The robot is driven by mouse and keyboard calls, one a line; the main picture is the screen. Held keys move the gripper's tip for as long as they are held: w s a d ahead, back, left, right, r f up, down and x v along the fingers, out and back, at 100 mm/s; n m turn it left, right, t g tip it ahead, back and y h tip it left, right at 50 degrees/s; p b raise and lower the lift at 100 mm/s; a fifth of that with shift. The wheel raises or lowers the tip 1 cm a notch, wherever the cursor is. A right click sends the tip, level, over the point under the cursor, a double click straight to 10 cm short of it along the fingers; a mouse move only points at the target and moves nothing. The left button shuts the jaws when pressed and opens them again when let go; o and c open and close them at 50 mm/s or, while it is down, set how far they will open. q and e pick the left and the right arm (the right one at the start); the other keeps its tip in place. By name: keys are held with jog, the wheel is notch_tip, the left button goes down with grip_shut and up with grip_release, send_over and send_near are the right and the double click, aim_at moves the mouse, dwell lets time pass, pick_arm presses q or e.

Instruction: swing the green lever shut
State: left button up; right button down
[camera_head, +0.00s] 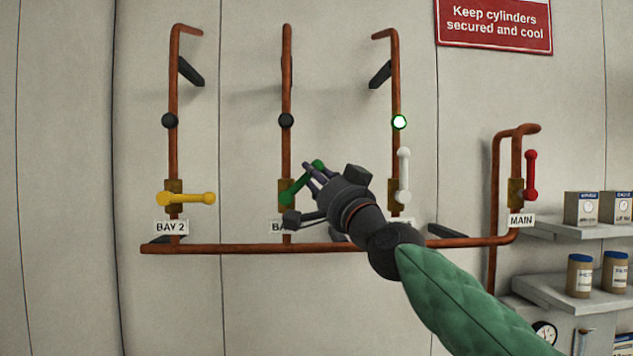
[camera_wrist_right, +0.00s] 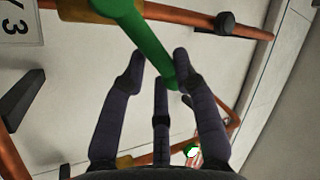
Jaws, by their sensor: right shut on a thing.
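The green lever (camera_head: 292,191) is on the brass valve of the middle copper pipe. It slants from the valve up to the right, between level and upright. My right gripper (camera_head: 313,171) is shut on the lever near its upper end. In the right wrist view the green lever (camera_wrist_right: 150,40) runs down between the dark fingers of my right gripper (camera_wrist_right: 160,78). Part of the lever's tip is hidden behind the fingers. My left gripper is not in view.
A yellow lever (camera_head: 190,198) lies level at left. A white lever (camera_head: 403,175) and a red lever (camera_head: 531,175) stand upright at right. Shelves (camera_head: 570,292) with jars are far right.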

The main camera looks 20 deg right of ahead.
jog(key=shift+w+a+f, duration=0.2)
jog(key=shift+f, duration=0.3)
jog(key=f+m+h+b, duration=0.1)
jog(key=m+h+b, duration=0.1)
jog(key=m+h, duration=0.1)
jog(key=f+m+h+b, duration=0.2)
jog(key=m+h, duration=0.1)
jog(key=m, duration=0.3)
jog(key=d+f+m+t+h+b, duration=0.1)
jog(key=m+h+b, duration=0.2)
jog(key=m+h, duration=0.1)
jog(key=shift+s+f+m, duration=0.2)
jog(key=shift+f+m, duration=0.1)
jog(key=shift+m, duration=0.7)
jog(key=shift+s+d, duration=0.1)
jog(key=c, duration=1.2)
grip_release()
jog(key=shift+r, duration=0.1)
jog(key=shift+o, duration=0.9)
jog(key=shift+h, duration=0.4)
